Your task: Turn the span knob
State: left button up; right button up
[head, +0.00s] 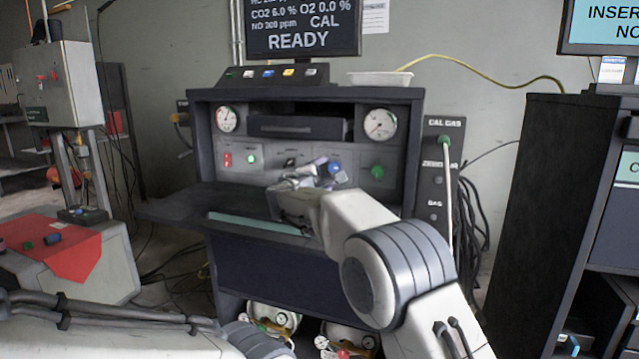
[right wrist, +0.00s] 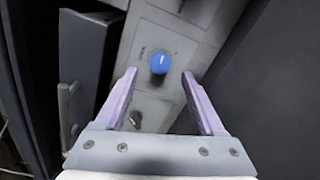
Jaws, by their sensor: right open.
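A round blue knob (head: 335,168) sits on the grey front panel of the cabinet, with a black knob to its left and a green knob to its right. The labels are too small to read, so I cannot tell for sure which is the span knob. In the right wrist view the blue knob (right wrist: 160,62) has a white pointer line and lies between and beyond the fingertips. My right gripper (head: 328,172) is open and empty in front of it; it also shows in the right wrist view (right wrist: 159,75). My left gripper is out of view.
The black knob (head: 290,162) and green knob (head: 377,172) flank the blue one closely. Two round gauges (head: 380,124) sit above. A fold-out shelf (head: 175,208) juts out below the panel. A screen (head: 303,27) above reads CAL READY.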

jog(key=v, duration=0.6)
